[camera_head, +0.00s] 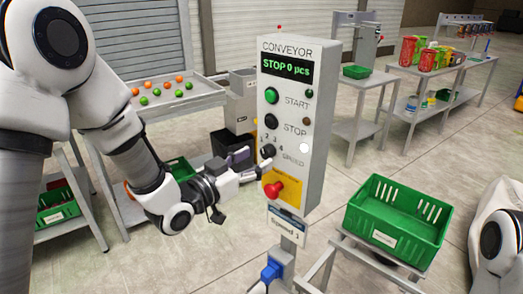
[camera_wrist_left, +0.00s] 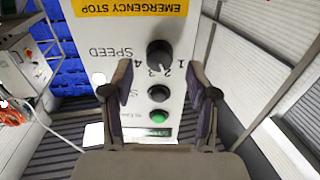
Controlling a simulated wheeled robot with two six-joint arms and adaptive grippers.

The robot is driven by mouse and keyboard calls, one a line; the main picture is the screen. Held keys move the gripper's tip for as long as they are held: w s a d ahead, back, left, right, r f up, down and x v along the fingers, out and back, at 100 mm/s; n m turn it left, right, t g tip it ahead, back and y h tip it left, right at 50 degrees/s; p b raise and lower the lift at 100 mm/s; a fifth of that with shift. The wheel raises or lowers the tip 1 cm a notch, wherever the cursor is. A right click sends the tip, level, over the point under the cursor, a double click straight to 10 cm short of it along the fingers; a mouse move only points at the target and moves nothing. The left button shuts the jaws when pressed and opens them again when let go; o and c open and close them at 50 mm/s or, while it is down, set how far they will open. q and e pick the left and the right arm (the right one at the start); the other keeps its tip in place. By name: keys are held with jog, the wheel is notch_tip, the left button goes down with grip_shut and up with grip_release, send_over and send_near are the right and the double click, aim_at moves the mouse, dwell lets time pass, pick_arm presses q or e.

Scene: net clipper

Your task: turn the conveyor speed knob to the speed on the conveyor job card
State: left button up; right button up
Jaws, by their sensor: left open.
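The conveyor control box (camera_head: 294,120) stands upright on a post. Its display (camera_head: 286,67) reads STOP 0 pcs. The black speed knob (camera_head: 267,151) sits low on its face, marked 1 to 4; I cannot tell which number it points at. The knob also shows upside down in the left wrist view (camera_wrist_left: 160,53). My left gripper (camera_head: 250,164) is open and empty, its fingers facing the panel near the knob and apart from it. The job card (camera_head: 286,226) hangs below the box and reads Speed, with a digit too small to be sure of. My right gripper is out of view.
The red emergency stop button (camera_head: 273,189) sits just below the knob. The green start button (camera_head: 271,96) and black stop button (camera_head: 270,121) are above. A green crate (camera_head: 398,219) stands at the right. A tray of balls (camera_head: 180,96) is behind my left arm.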

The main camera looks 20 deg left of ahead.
aim_at(267, 152)
pick_arm(q)
jog(key=x, duration=0.2)
jog(key=shift+w+d, duration=0.2)
jog(key=shift+w, duration=0.15)
jog(key=shift+s+r, duration=0.1)
grip_shut()
jog(key=shift+n, duration=0.3)
jog(key=n, duration=0.3)
jog(key=shift+n+p, duration=0.45)
jog(key=shift+n, duration=1.75)
